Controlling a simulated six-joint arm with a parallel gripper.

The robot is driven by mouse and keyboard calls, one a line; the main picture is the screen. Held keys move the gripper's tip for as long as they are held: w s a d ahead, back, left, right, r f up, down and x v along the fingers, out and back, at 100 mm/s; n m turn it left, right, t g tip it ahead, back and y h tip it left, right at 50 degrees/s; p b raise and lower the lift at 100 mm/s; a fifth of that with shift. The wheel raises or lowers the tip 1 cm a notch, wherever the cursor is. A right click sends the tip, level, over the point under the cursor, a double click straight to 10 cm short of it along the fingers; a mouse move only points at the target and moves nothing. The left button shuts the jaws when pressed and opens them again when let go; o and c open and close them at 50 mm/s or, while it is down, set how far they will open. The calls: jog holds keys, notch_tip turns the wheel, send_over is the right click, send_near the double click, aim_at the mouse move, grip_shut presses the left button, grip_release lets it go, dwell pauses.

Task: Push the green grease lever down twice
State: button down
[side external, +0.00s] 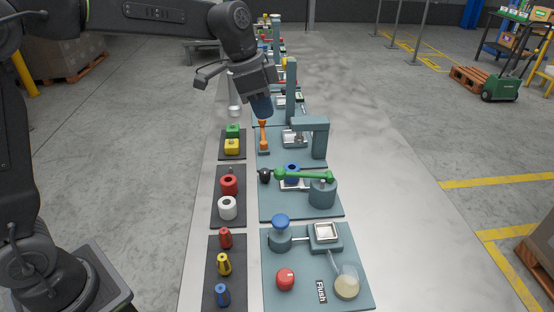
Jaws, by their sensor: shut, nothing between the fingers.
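My gripper (262,113) points down beyond the lever, above and behind the black knob, beside or over an orange upright handle (263,136). It is shut and holds nothing; its fingertips are small and hard to make out. It appears clear of the green lever.
A teal arch-shaped fixture (318,135) stands behind the lever. Dark trays (214,209) with red, white, green and yellow parts line the left. The front plate (267,300) carries a blue knob (281,222), a red button (285,279) and a cream dome (347,282). The right tabletop is clear.

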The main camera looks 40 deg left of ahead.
aim_at(280, 169)
jog(key=shift+f, duration=0.1)
jog(key=x, duration=1.2)
jog(key=shift+s+a+f, duration=0.15)
jog(key=shift+a, duration=0.05)
jog(key=shift+f, duration=0.75)
jog(key=shift+f, duration=0.1)
jog(key=f, duration=0.3)
jog(key=s+a+f, duration=0.1)
jog(key=f, duration=0.1)
jog(key=shift+f, duration=0.25)
jog(key=s+a+r, duration=0.2)
jog(key=r, duration=0.4)
jog(key=s+a+r, duration=0.3)
jog(key=r, duration=0.3)
